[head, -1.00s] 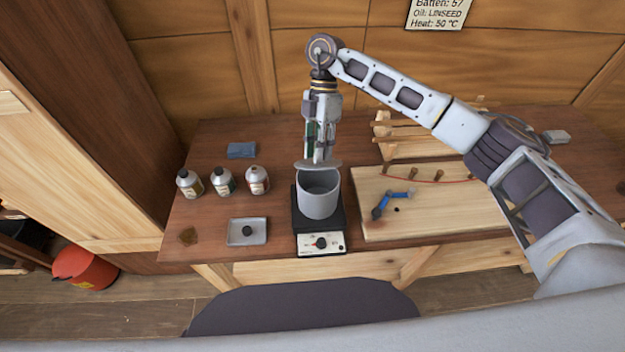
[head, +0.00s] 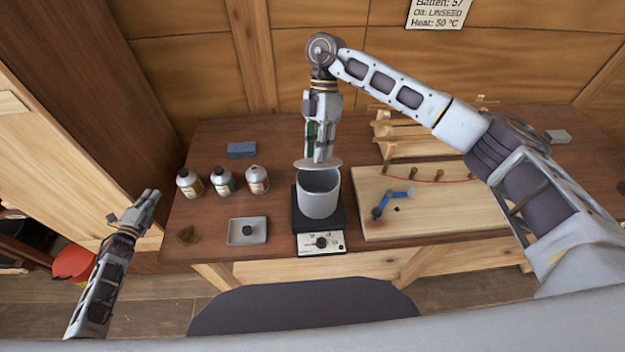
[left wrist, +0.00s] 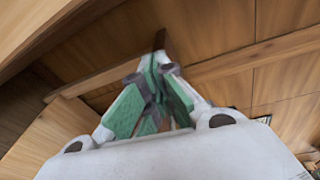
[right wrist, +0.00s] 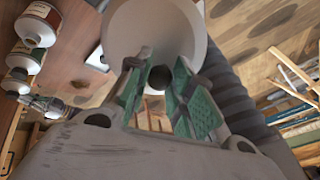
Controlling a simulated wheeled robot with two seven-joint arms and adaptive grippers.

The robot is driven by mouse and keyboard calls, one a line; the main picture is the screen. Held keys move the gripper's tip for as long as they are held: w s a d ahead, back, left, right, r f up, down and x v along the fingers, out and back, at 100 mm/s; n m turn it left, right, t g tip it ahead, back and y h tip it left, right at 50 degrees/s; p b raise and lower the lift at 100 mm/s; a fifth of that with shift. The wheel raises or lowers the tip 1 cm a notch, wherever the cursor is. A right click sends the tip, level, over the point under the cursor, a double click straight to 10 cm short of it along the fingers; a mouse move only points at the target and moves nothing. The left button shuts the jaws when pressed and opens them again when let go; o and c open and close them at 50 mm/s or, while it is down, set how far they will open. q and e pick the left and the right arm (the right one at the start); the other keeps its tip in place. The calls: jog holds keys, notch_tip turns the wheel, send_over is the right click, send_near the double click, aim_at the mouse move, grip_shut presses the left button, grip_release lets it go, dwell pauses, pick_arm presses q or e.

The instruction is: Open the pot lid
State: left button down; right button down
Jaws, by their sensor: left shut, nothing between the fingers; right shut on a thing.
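The grey pot (head: 320,197) stands upright on a black hotplate (head: 319,241) with a dial on its front. The pot's mouth shows open at the front. My right gripper (head: 319,158) points down above the pot and is shut on the knob of the pot lid (head: 304,164). The lid is a pale disc held above the pot's back rim, apart from it at the front. In the right wrist view the lid (right wrist: 140,30) fills the top and its dark knob (right wrist: 160,78) sits between the fingertips. My left gripper (head: 152,195) is shut and empty, left of the bench; it also shows in its wrist view (left wrist: 160,62).
Three bottles (head: 223,181) stand left of the pot, with a blue cloth (head: 241,149) behind. A grey tray (head: 237,238) with a dark knobbed thing lies left of the hotplate. A wooden board (head: 450,215) with a blue tool (head: 391,202) lies to the right.

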pick_arm(q)
jog(key=w+d+r+m+h, duration=0.1)
jog(key=d+r+m+h, duration=0.1)
jog(key=d+r, duration=0.2)
jog(key=w+d+r+m+t+h, duration=0.1)
jog(key=d+r+h, duration=0.1)
jog(key=d+r, duration=0.2)
jog(key=w+d+r+m+h, duration=0.2)
jog(key=d+r, duration=0.2)
jog(key=r, duration=0.4)
jog(key=shift+w+d+r+m+t+h, duration=0.1)
jog(key=shift+d+r+m+t+h, duration=0.1)
jog(key=shift+r+m+t+h, duration=0.15)
jog(key=s+d+m+g+h, duration=0.3)
jog(key=s+d+m+g, duration=0.2)
jog(key=d, duration=0.6)
jog(key=s+d+m+g+h, duration=0.4)
jog(key=s+d+m, duration=0.3)
jog(key=d, duration=0.4)
jog(key=s+d+m+g+h, duration=0.4)
jog(key=s+d+m+g, duration=0.1)
jog(key=d, duration=0.6)
jog(key=shift+s+d+r+m+g, duration=0.35)
jog(key=shift+s+r+m+g, duration=0.05)
jog(key=shift+m+g, duration=0.35)
jog(key=shift+d, duration=0.15)
jog(key=x, duration=0.9)
jog(key=shift+d+r, duration=0.2)
jog(key=shift+d, duration=0.1)
jog(key=shift+w, duration=0.15)
